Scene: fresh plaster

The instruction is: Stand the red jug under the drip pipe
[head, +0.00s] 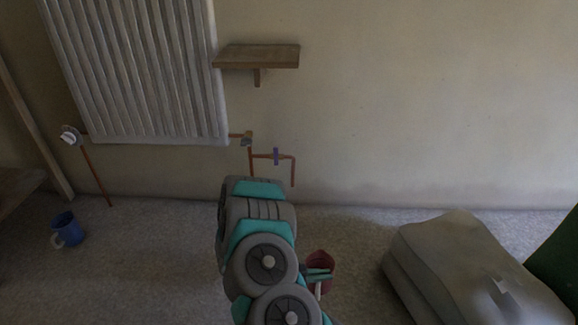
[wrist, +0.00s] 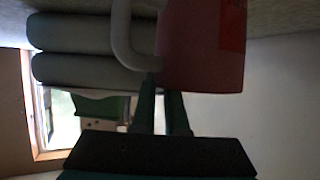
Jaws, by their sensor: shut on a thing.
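The red jug (head: 325,260) shows right of my arm in the head view, partly covered by my gripper. In the wrist view the red jug (wrist: 203,45) fills the top, with its white handle (wrist: 122,35) to the left. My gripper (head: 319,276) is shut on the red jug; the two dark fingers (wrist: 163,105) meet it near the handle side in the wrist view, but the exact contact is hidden. The drip pipe (head: 292,172) is a copper pipe with a blue-purple valve, its end pointing down from the wall. The jug is apart from it, nearer to me.
A blue jug (head: 66,229) stands on the carpet at the left. A radiator (head: 140,70) and a wooden shelf (head: 256,57) are on the wall. A grey padded seat (head: 455,265) bounds the right. The carpet below the pipe looks clear, with a darker patch.

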